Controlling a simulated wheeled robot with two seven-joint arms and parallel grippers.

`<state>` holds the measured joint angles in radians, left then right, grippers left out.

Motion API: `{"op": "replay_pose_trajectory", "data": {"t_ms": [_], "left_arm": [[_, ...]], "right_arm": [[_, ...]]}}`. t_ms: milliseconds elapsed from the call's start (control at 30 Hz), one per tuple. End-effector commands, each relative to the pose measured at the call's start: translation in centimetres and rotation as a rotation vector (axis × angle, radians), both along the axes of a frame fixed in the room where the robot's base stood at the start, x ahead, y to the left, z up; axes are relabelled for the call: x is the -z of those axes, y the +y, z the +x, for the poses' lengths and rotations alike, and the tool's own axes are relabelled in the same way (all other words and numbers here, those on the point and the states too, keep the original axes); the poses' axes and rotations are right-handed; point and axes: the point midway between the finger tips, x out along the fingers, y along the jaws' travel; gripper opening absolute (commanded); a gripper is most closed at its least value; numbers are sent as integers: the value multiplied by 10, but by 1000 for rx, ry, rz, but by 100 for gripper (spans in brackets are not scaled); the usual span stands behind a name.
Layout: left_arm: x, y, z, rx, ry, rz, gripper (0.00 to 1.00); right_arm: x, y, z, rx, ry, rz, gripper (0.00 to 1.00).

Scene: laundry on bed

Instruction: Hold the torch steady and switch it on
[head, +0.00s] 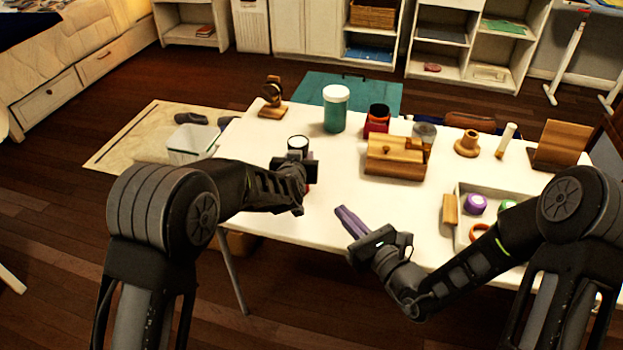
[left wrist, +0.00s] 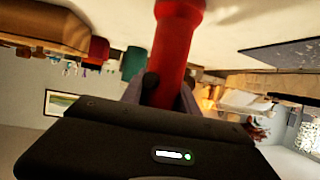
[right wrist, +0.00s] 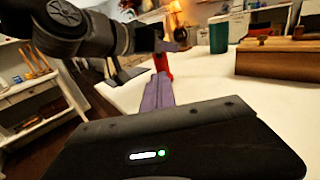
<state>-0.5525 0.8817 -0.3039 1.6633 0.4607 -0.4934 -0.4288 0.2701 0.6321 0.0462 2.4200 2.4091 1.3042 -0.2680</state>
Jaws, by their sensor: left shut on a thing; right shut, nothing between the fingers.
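The red torch (left wrist: 174,45) is between the fingers of my left gripper (left wrist: 168,88) in the left wrist view. A narrow strip of its red body shows in the right wrist view (right wrist: 164,66). In the head view my left gripper (head: 305,180) is over the table's left part and hides most of the torch. A dark-rimmed, pale round top (head: 298,143) shows just behind that gripper; I cannot tell whether it belongs to the torch. My right gripper (head: 346,214) is shut and empty, apart from the torch, to its right and nearer me. The torch's switch is hidden.
The white table (head: 340,190) holds a green jar (head: 335,112), a red container (head: 377,118), a wooden box (head: 396,160) and a tray (head: 461,236) with small round items. The table middle, between left gripper and wooden box, is clear.

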Motion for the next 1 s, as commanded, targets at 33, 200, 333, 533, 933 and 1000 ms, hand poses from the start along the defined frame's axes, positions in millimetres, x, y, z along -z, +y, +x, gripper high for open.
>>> {"op": "replay_pose_trajectory", "data": {"t_ms": [33,200,333,533,933,1000], "left_arm": [[-1,0,0,0,-2,0,0],[-1,0,0,0,-2,0,0],[-1,0,0,0,-2,0,0],[-1,0,0,0,-2,0,0],[-1,0,0,0,-2,0,0],[-1,0,0,0,-2,0,0]], "right_arm": [[0,0,0,0,0,0,0],[0,2,3,-1,0,0,0],[0,7,12,-1,0,0,0],[1,23,39,-2,-1,1,0],[1,61,105,-1,0,1,0],[2,65,112,-1,1,1,0]]}}
